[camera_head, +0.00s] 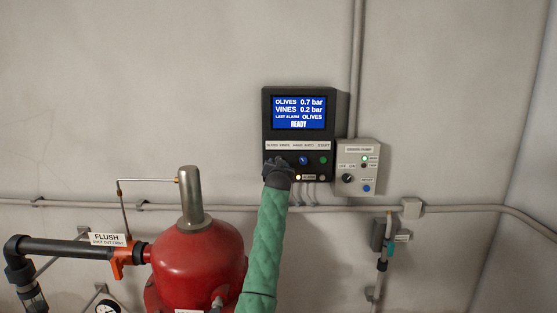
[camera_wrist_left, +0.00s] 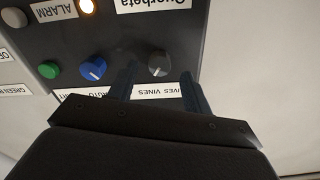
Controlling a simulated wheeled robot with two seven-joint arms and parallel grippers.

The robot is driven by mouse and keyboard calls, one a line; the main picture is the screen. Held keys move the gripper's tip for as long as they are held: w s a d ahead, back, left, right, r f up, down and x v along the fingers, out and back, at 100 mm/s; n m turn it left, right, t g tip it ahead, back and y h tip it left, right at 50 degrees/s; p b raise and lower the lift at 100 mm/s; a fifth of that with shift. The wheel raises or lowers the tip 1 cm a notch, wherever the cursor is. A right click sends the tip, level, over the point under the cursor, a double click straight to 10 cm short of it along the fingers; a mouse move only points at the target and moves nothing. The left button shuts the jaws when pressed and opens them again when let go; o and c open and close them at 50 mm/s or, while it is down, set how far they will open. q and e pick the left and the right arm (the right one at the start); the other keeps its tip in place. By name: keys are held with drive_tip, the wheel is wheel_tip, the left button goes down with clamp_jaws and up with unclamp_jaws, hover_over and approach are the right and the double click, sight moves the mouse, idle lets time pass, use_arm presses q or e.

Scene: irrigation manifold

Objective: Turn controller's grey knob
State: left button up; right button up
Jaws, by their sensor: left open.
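The dark controller (camera_head: 300,136) hangs on the wall; its blue screen (camera_head: 298,112) reads OLIVES 0.7 bar, VINES 0.2 bar, READY. My left gripper (camera_head: 276,163) is at the lower left of its panel and hides the grey knob in the head view. In the left wrist view, upside down, the grey knob (camera_wrist_left: 158,65) shows ahead of my left gripper (camera_wrist_left: 159,82). The gripper is open, with one finger on each side of the knob. I cannot tell whether the fingers touch it. My right gripper is not in view.
A blue knob (camera_wrist_left: 93,69) and a green button (camera_wrist_left: 48,70) sit beside the grey knob. A lit amber lamp (camera_wrist_left: 87,6) is by the ALARM label. A grey pump box (camera_head: 370,152) is at the controller's right. A red tank (camera_head: 190,262) stands lower left.

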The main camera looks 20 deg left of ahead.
use_arm(q)
drive_tip(key=shift+p+x, duration=0.45)
drive_tip(key=shift+x, duration=0.75)
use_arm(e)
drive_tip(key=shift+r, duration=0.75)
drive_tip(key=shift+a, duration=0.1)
